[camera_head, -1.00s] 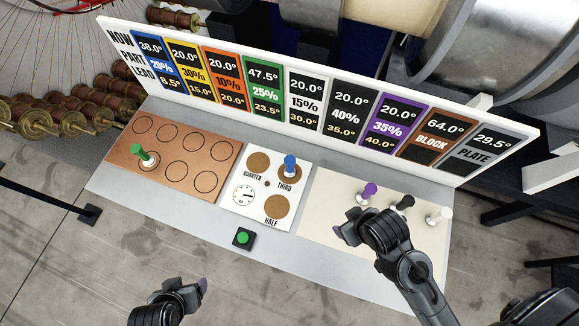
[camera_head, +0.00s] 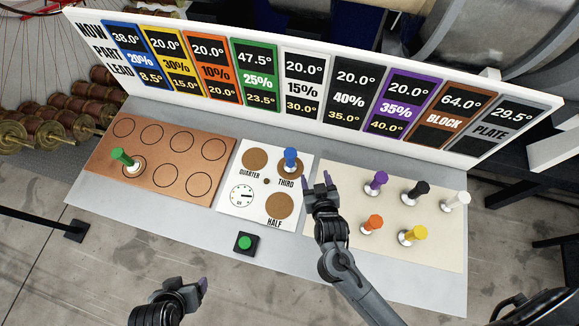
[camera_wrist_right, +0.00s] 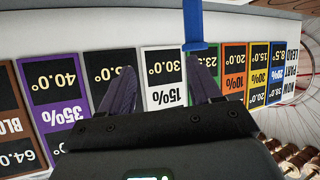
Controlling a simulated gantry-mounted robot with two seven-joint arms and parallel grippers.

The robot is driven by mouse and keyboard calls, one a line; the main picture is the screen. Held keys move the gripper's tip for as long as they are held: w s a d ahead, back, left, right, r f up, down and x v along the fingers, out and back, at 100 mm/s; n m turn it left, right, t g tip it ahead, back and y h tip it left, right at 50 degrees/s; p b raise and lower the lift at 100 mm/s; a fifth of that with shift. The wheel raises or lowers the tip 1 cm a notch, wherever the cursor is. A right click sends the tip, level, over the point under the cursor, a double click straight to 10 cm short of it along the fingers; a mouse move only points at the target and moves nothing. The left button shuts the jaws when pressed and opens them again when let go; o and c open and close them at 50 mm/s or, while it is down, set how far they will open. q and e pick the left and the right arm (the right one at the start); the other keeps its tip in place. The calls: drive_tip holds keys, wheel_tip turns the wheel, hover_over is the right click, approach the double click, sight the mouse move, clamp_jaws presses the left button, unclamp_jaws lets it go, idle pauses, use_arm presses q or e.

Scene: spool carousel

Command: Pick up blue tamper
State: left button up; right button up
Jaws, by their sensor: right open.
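The blue tamper (camera_head: 290,160) stands upright on the brown disc marked THIRD, at the upper right of the white panel (camera_head: 226,205). In the right wrist view the blue tamper (camera_wrist_right: 195,25) shows at the top, above the right fingertip. My right gripper (camera_head: 316,184) is open and empty, just to the right of and nearer than the tamper, apart from it in the head view. In the right wrist view its two dark fingers (camera_wrist_right: 162,88) are spread. My left gripper (camera_head: 192,290) is at the bottom left, far from the tamper; its jaw state is unclear.
A green tamper (camera_head: 122,158) stands on the copper plate (camera_head: 103,168) at left. Purple (camera_head: 378,180), black (camera_head: 417,190), white (camera_head: 457,199), orange (camera_head: 373,223) and yellow (camera_head: 414,233) tampers stand on the cream mat (camera_head: 345,180). A display board (camera_head: 300,125) rises behind. A green button (camera_head: 245,242) sits in front.

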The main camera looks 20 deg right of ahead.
drive_tip(key=b, duration=0.3)
approach(291, 162)
wheel_tip(291, 162, down, 2)
drive_tip(key=d, duration=0.2)
drive_tip(key=shift+m+t, duration=0.4)
drive_tip(key=shift+t, duration=0.1)
drive_tip(key=w, duration=0.2)
drive_tip(key=w+f+b, duration=0.1)
drive_tip(key=w, duration=0.1)
drive_tip(key=w+b, duration=0.1)
drive_tip(key=w, duration=0.2)
drive_tip(key=shift+a+f, duration=0.2)
drive_tip(key=shift+f, duration=0.1)
drive_tip(key=shift+x, duration=2.3)
drive_tip(key=shift+w+d+f, duration=0.2)
drive_tip(key=shift+w+f, duration=0.15)
use_arm(q)
wheel_tip(291, 162, down, 7)
drive_tip(key=shift+w+a, duration=0.15)
drive_tip(key=shift+w, duration=0.2)
use_arm(e)
drive_tip(key=shift+c, duration=0.3)
drive_tip(key=c, duration=0.9)
drive_tip(key=shift+c, duration=0.9)
